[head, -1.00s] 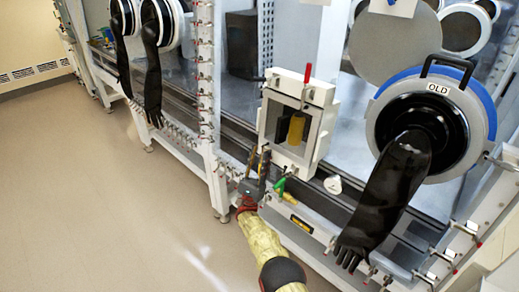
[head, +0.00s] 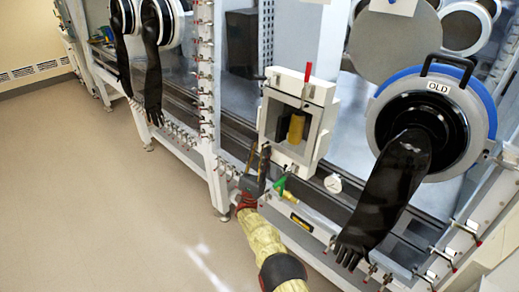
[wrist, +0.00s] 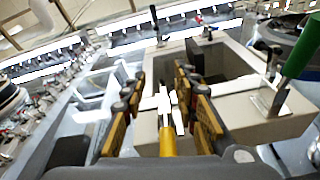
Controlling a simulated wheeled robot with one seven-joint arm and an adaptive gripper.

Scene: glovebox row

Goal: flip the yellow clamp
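The yellow clamp shows in the wrist view as a yellow handle (wrist: 167,142) with bright metal beyond it. It lies low in the gap between my fingers, in front of the pale box. My gripper (wrist: 160,88) is open, with one finger on each side of the handle and visible gaps. In the head view my gripper (head: 258,160) is at the lower left corner of the box, fingers pointing up. The yellow clamp cannot be made out there; my gripper probably hides it.
The open square box (head: 283,142) holds a yellow cylinder (head: 296,128). A red-handled clamp (head: 307,73) stands above it, and a green-handled clamp (head: 279,187) is just right of my gripper. A black glove (head: 384,200) hangs to the right. The floor at left is clear.

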